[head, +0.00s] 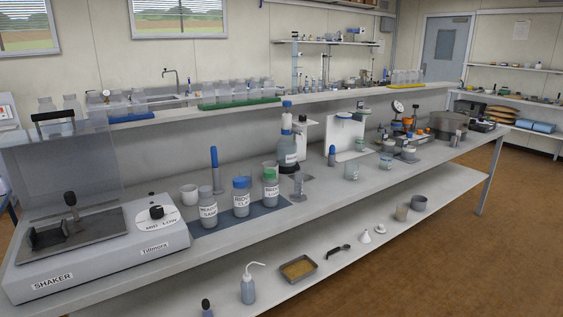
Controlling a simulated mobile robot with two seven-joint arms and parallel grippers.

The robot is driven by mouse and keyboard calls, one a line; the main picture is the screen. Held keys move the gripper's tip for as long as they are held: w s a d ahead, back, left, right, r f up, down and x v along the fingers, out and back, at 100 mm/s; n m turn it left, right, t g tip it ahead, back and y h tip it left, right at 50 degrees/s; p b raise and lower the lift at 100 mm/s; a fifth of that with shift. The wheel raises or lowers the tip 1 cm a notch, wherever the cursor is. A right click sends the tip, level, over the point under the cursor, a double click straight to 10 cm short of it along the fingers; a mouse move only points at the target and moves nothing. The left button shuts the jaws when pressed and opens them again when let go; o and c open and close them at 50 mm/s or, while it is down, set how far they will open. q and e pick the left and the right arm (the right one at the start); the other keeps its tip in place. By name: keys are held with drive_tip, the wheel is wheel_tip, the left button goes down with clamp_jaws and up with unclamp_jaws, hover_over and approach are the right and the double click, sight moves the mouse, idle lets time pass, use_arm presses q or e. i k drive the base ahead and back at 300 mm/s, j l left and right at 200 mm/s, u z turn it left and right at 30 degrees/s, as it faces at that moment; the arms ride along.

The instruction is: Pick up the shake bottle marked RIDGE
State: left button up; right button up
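The shake bottle marked RIDGE (241,203) stands upright on a blue mat (221,228) on the bench, with a blue cap and a white label. It is the middle one of three bottles in a row. A grey-capped bottle (208,212), its label only partly readable, stands to its left. A green-capped bottle (271,190) stands to its right. Neither of my grippers shows in the head view.
A shaker (100,262) with a raised clear lid stands left of the mat. A white cup (189,194) and a blue-topped cylinder (215,172) stand behind the bottles. A wash bottle (248,290) and tray (298,268) are on the lower shelf.

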sight(240, 196)
drive_tip(key=i+l+u, duration=0.3)
drive_tip(key=i+l, duration=0.2)
drive_tip(key=l, duration=0.25)
drive_tip(key=i+l+u, duration=0.1)
drive_tip(key=l, duration=0.3)
drive_tip(key=i+l+u, duration=0.15)
drive_tip(key=i+l, duration=0.2)
